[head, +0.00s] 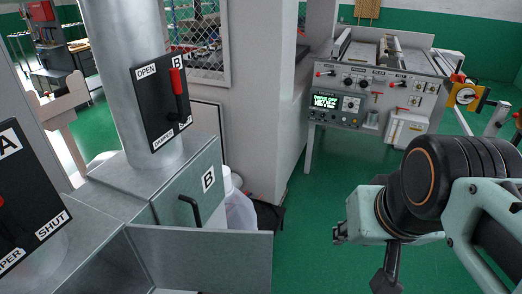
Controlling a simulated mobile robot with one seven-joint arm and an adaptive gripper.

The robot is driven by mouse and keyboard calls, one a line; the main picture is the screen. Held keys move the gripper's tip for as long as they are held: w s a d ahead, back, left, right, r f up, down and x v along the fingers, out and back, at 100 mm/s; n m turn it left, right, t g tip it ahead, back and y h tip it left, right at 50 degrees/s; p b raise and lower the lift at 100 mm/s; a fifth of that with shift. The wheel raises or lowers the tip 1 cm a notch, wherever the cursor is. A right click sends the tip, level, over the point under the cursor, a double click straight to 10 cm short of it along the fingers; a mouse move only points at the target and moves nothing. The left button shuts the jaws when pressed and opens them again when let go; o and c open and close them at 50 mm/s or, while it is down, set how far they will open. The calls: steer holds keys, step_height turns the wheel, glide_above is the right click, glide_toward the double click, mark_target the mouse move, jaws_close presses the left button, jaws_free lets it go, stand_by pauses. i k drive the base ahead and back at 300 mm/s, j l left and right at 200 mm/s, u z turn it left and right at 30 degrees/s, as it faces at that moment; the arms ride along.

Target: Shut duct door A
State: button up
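A grey metal panel (215,255) stands swung out at the bottom of the head view, in front of the duct box at lower left. It appears to be duct door A, standing open, but no letter shows on it and its lower part is cut off. The black damper plate marked A (35,215) is at the left edge, with part of a red handle showing. My gripper (388,278) hangs at lower right, to the right of the panel and apart from it. Only a dark end part shows, so its fingers cannot be made out.
Door B (195,190) beside it looks shut, with a black handle (190,210). Above it is the damper B plate (163,100) with a red-tipped lever. A grey machine (375,85) stands at the back right. Green floor (310,225) is clear between panel and arm.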

mark_target(230, 261)
steer(key=i+l+z, duration=0.15)
steer(key=i+z, duration=0.15)
steer(key=i, duration=0.2)
steer(key=i+z, duration=0.25)
steer(key=i, duration=0.2)
steer(key=i+u, duration=0.2)
steer(key=u, duration=0.15)
steer(key=i+l+u, duration=0.1)
steer(key=u, duration=0.25)
steer(key=i+l+u, duration=0.15)
steer(key=u, duration=0.75)
steer(key=i+l+u, duration=0.1)
steer(key=u, duration=0.35)
steer(key=l+u, duration=0.1)
steer(key=u, duration=0.85)
steer(key=l+u, duration=0.15)
steer(key=u, duration=0.35)
steer(key=l+u, duration=0.1)
steer(key=u, duration=0.35)
steer(key=l+u, duration=0.1)
steer(key=u, duration=0.4)
